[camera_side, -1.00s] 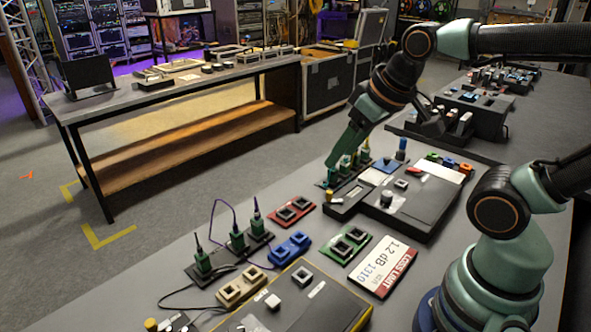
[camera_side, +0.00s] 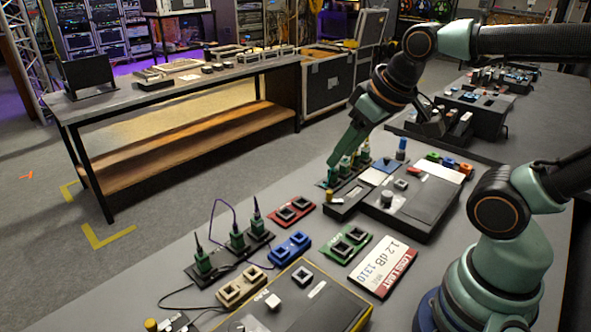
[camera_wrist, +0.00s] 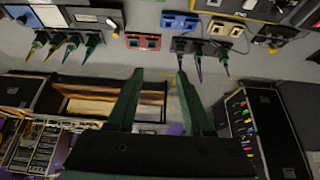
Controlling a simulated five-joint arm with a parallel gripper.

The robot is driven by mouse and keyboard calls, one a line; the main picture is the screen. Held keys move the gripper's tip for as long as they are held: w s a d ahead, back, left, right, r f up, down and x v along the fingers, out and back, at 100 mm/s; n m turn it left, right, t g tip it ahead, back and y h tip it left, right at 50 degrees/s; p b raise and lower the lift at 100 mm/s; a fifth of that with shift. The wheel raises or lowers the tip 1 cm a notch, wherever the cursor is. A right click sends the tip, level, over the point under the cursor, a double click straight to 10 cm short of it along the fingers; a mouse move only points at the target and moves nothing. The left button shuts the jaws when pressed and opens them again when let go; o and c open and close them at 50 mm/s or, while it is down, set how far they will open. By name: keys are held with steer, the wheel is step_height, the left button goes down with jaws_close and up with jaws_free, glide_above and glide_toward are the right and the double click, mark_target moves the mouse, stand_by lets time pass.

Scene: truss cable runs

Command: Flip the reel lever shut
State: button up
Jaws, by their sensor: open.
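My gripper (camera_side: 338,156) reaches down from the upper right beside the left end of a dark flat unit (camera_side: 411,214). In the wrist view my gripper (camera_wrist: 158,74) is open, with two green fingers apart and nothing between them. A row of green plugs (camera_side: 364,154) stands at the unit's far left edge, close to the fingertips in the side view. I cannot pick out a reel lever for certain. A small red piece (camera_side: 386,170) lies on the unit near a blue panel, and a dark round knob (camera_side: 386,199) stands nearby.
A red block (camera_side: 292,211), a blue block (camera_side: 290,248), a green block (camera_side: 346,245) and a white label card (camera_side: 384,267) lie in front. A yellow-edged unit (camera_side: 340,305) is nearer. Several corded plugs (camera_side: 237,240) stand at left. A bench (camera_side: 180,95) is behind, across the floor.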

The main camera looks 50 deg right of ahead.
steer(key=shift+w, duration=0.1)
steer(key=c, duration=0.5)
steer(key=shift+w+d, duration=0.2)
steer(key=shift+w, duration=0.05)
jaws_close()
steer(key=w+d+f+m+g+h, duration=0.1)
steer(key=w+d+f+m+g, duration=0.1)
steer(key=w+d+f, duration=0.8)
steer(key=w+d, duration=0.2)
steer(key=w, duration=0.1)
steer(key=shift+d+f, duration=0.2)
steer(key=shift+f, duration=0.15)
